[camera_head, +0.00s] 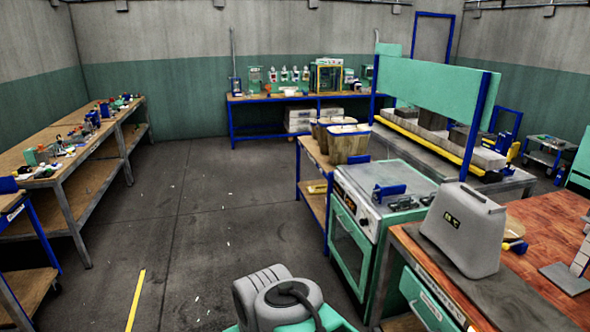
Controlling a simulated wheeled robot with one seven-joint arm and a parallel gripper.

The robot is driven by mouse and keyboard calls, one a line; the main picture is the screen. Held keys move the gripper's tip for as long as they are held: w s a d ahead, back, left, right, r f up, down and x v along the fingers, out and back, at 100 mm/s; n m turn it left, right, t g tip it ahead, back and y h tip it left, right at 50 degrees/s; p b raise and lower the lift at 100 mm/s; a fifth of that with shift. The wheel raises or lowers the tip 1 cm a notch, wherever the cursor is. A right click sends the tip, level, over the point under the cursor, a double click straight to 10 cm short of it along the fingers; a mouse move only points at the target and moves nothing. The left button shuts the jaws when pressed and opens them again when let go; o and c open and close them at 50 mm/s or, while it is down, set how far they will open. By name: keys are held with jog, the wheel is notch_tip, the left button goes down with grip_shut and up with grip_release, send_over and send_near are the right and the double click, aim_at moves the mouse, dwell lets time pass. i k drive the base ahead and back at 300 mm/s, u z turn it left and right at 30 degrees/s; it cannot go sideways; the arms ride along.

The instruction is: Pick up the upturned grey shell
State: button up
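A grey, tapered casing (463,232) stands on the bench at the right, its narrower end up and a small dark label with yellow-green marks on its front. It is the thing in view that best fits the upturned grey shell; its underside is hidden. My gripper does not show in this view, so its distance from the casing cannot be told.
The wooden-topped bench (545,219) also holds a small yellow-and-blue item right of the casing and pale blocks farther right. A green-fronted machine (358,235) stands left of it. Long workbenches line the left and back. The floor (205,215) between is open.

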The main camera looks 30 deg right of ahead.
aim_at(470, 227)
jog(key=z, duration=0.25)
jog(key=i, duration=1.4)
jog(key=z, duration=1.55)
jog(key=i, duration=0.9)
jog(key=z, duration=0.95)
